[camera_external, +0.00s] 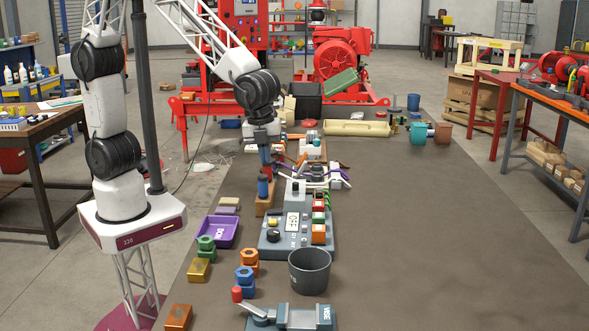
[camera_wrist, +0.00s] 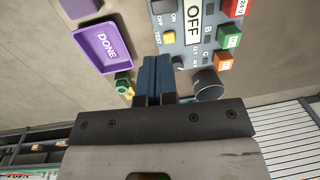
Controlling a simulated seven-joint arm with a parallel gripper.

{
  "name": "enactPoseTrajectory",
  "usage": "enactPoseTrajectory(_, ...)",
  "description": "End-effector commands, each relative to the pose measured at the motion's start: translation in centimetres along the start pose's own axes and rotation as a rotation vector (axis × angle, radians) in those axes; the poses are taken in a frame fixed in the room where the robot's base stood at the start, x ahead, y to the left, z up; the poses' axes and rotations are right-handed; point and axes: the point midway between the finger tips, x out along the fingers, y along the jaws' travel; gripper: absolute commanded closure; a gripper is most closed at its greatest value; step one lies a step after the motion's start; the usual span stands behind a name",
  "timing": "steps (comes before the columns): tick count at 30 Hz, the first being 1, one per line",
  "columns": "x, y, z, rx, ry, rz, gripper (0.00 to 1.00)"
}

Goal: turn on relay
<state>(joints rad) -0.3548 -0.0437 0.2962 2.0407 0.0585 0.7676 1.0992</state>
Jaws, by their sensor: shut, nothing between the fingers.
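A grey control unit (camera_external: 270,240) stands on the bench in the external view. It also shows at the top of the wrist view (camera_wrist: 187,50), with a white display (camera_wrist: 194,22) reading OFF. It carries a yellow button (camera_wrist: 168,38), a dark knob and coloured blocks along one edge. Labels ON, OFF and TEST show beside a dark switch (camera_wrist: 162,6), partly cut off by the frame edge. I cannot tell which part is the relay. My gripper (camera_external: 266,170) is shut and empty, behind the unit in the external view. Its blue fingers (camera_wrist: 156,60) are next to the unit's edge in the wrist view.
A purple DONE tray (camera_external: 221,244) lies left of the unit. A dark cup (camera_external: 310,272) and a vise (camera_external: 302,316) stand in front. Coloured nuts and blocks (camera_external: 205,243) lie nearby. Cables and small devices lie behind the unit.

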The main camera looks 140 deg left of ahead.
Motion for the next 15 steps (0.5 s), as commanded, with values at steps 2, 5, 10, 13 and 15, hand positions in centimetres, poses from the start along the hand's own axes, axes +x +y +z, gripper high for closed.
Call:
enactPoseTrajectory(2,0.0,-0.1,0.0,0.0,0.0,-0.004,1.0)
enactPoseTrajectory(5,0.1,-0.5,-0.1,0.0,0.001,-0.019,1.0)
enactPoseTrajectory(10,0.1,-1.2,-0.1,0.001,0.002,-0.044,1.0)
enactPoseTrajectory(13,0.1,-1.3,-0.1,0.001,0.003,-0.049,1.0)
enactPoseTrajectory(15,0.1,-1.3,-0.1,0.001,0.003,-0.049,1.0)
